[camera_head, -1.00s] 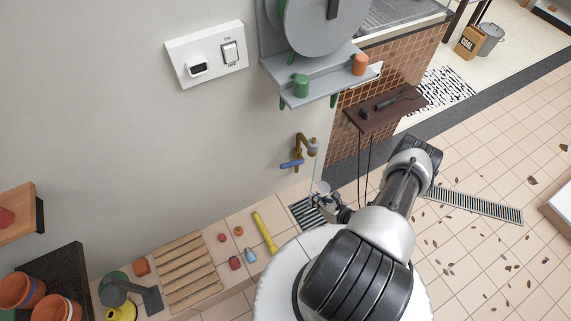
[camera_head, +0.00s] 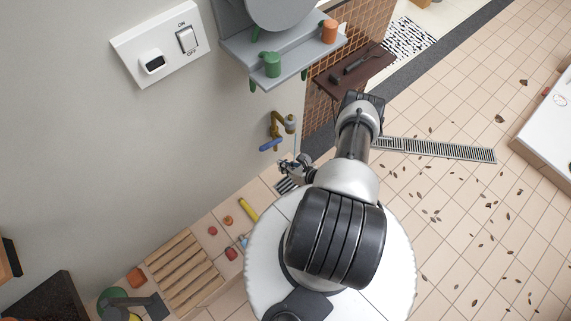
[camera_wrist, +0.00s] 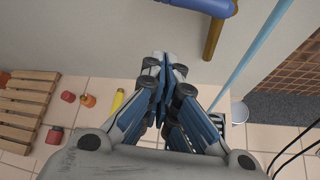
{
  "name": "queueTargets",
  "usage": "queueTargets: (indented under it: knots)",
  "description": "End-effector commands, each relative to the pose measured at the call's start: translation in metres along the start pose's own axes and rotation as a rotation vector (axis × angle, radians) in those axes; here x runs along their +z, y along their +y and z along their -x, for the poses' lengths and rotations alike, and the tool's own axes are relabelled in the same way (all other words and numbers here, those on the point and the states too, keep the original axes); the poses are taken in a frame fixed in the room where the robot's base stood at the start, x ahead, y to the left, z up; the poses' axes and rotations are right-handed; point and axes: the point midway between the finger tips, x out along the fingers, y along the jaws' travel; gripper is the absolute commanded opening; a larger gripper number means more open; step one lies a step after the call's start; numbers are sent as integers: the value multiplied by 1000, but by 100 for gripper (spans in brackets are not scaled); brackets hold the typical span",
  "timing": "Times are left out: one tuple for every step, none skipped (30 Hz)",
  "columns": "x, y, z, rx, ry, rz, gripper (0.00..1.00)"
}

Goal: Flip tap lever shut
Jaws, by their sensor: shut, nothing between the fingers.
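The brass tap (camera_head: 284,123) sticks out from the grey wall, with a blue lever (camera_head: 270,145) on its left side. The lever also shows at the top of the wrist view (camera_wrist: 205,7), beside the brass pipe (camera_wrist: 214,38). A thin pale blue stream of water (camera_wrist: 250,55) runs down from the tap. My gripper (camera_head: 287,163) is below the lever in the head view, apart from it. In the wrist view my gripper (camera_wrist: 162,68) is shut and empty, with its fingertips below and left of the lever.
A floor drain grate (camera_head: 285,185) lies under the tap, and a grey bucket (camera_wrist: 239,112) stands near the stream. A wooden slatted rack (camera_head: 185,268), a yellow tool (camera_head: 249,209) and small red items lie to the left. A dark shelf (camera_head: 352,72) is on the tiled wall.

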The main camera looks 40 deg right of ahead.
Motion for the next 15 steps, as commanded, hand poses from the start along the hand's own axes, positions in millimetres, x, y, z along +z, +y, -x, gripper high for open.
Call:
queueTargets:
  knots:
    - [-3, 1, -14, 5, 1, 4, 0]
    - [-3, 1, -21, 5, 1, 6, 0]
    - [-3, 1, -30, 5, 1, 5, 0]
    - [-3, 0, -37, 5, 1, 5, 0]
    - [-3, 1, -44, 5, 1, 5, 0]
    - [-3, 1, -52, 4, 1, 4, 0]
    - [-3, 0, -58, 4, 1, 4, 0]
    - [-3, 1, -64, 4, 1, 4, 0]
    - [-3, 1, -71, 4, 0, 3, 0]
    - [8, -1, -65, -1, -3, 1, 0]
    - [14, -1, -62, -2, -3, 0, 0]
    - [19, -1, -59, -2, -2, -1, 0]
    - [23, -1, -58, -2, -2, 0, 0]
    - [26, -1, -57, -1, -2, -1, 0]
    - [30, 0, -55, -1, -1, -1, 0]
